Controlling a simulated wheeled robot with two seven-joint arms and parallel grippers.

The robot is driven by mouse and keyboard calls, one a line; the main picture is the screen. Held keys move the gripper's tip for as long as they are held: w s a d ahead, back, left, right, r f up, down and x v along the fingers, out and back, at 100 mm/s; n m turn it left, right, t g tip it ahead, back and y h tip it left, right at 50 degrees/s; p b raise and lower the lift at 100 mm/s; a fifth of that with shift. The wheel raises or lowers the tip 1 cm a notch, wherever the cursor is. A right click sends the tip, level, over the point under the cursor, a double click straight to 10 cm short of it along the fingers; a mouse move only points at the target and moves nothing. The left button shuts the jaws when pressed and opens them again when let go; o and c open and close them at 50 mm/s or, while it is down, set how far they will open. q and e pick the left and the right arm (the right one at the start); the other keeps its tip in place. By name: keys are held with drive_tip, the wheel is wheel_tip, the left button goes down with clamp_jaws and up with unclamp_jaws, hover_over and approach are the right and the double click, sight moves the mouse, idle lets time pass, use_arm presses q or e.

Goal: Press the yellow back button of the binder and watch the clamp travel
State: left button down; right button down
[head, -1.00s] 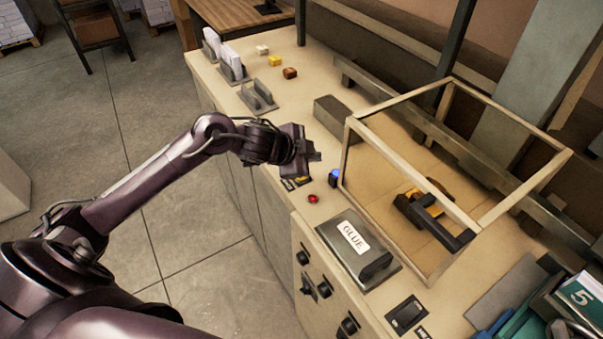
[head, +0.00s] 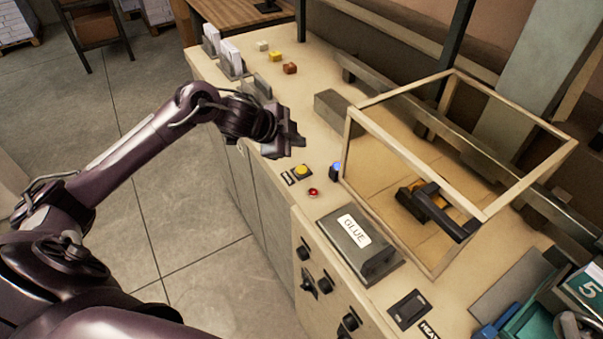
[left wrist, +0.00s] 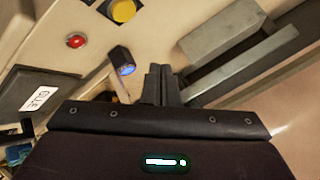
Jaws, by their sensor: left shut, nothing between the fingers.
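The yellow button (head: 303,170) sits on the binder's pale top near its front edge, left of a red button (head: 313,192). It also shows at the top of the left wrist view (left wrist: 123,10). My left gripper (head: 296,141) is shut and empty, raised just behind the yellow button and apart from it. Its closed fingers also show in the left wrist view (left wrist: 163,85). A black and yellow mechanism (head: 437,208) sits inside the clear framed guard (head: 461,75); I cannot tell whether it is the clamp. My right gripper is not in view.
A blue-lit post (head: 336,171) stands beside the guard's left corner. A grey GLUE box (head: 361,248) lies in front of the guard. Green binders (head: 545,318) fill the lower right.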

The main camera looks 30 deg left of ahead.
use_arm(q)
drive_tip(key=b, duration=0.4)
hover_over(297, 171)
wheel_tip(297, 171, down, 5)
drive_tip(key=shift+r, duration=0.15)
drive_tip(key=shift+f, duration=0.85)
drive_tip(key=shift+f, duration=0.1)
idle(0.8)
drive_tip(key=shift+f+b, duration=0.3)
drive_tip(key=shift+b, duration=0.05)
